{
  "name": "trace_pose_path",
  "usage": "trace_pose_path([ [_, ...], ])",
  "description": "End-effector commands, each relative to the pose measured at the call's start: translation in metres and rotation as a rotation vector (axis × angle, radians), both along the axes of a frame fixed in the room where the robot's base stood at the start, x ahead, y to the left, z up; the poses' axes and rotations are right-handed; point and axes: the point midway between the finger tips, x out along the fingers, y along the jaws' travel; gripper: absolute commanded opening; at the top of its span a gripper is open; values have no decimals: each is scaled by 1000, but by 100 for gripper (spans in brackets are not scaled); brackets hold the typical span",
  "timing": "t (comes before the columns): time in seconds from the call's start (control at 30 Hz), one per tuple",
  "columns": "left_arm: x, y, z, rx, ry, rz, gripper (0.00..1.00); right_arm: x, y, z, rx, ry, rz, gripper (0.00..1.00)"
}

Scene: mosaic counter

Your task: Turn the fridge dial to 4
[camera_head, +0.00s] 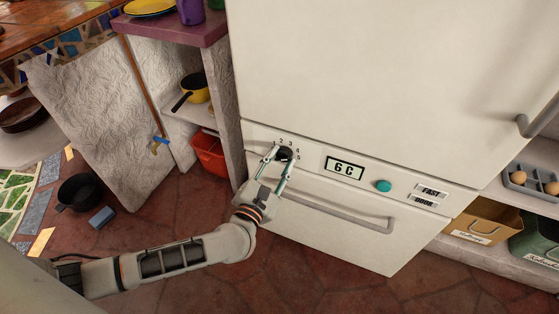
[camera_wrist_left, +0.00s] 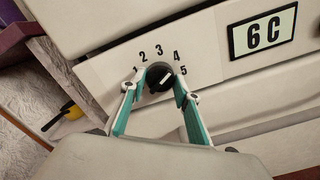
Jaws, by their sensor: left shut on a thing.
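The black fridge dial (camera_head: 285,154) sits on the pale control panel of the fridge (camera_head: 360,50). My left gripper (camera_head: 284,156) is shut on it, with one teal finger on each side. In the left wrist view the dial (camera_wrist_left: 158,74) lies between the fingertips of my left gripper (camera_wrist_left: 159,80). Numbers 1 to 5 arc around the dial. Its white mark slants up to the right, roughly toward the 4; the exact setting is hard to tell. My right gripper is not in view.
A teal button (camera_head: 383,186) and small labels (camera_head: 429,194) are right of the display. A drawer handle (camera_head: 340,211) runs below the panel. A shelf with a red bin (camera_head: 209,153) stands left of the fridge. A black pot (camera_head: 79,192) is on the floor.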

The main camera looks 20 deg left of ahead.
Motion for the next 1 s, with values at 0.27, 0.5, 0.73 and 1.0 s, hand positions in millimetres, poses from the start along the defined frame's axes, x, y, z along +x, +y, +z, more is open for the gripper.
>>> trace_pose_path([
  [0.27,1,0,1,-1,-2,0,47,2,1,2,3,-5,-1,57],
  [0.5,0,0,1,-1,-1,-1,48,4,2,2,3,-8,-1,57],
  [0.73,-8,0,-1,-1,2,-1,48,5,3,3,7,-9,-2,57],
  [1.0,-58,2,-1,-2,4,-1,48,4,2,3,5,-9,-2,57],
])
